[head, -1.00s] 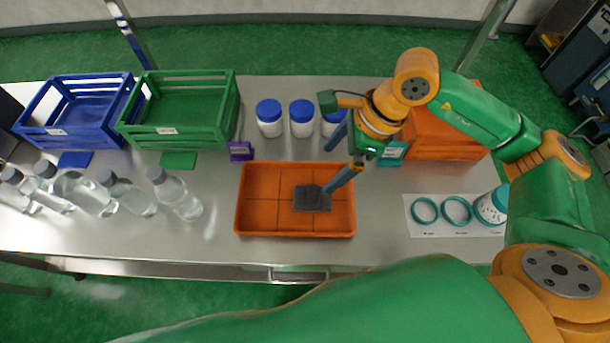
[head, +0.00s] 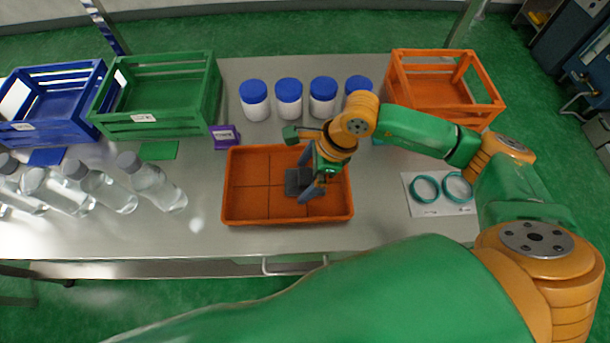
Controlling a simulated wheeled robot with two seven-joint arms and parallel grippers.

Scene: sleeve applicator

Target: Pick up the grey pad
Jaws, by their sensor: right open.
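The grey pad (head: 293,183) is a small dark square lying in the orange compartmented tray (head: 245,205), right of its middle. My right gripper (head: 308,174) is over the tray at the pad, pointing down. Its blue-grey fingers are apart, one toward the back and one toward the front, at the pad's right side. The gripper covers part of the pad, and I cannot tell whether the fingers touch it. My left gripper is not in view.
Behind stand several blue-capped white jars (head: 289,97), a green crate (head: 160,95), a blue crate (head: 50,100) and an orange crate (head: 440,85). Clear bottles (head: 150,182) lie left. A purple tag (head: 225,137) is near the tray. Teal rings (head: 424,189) lie right.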

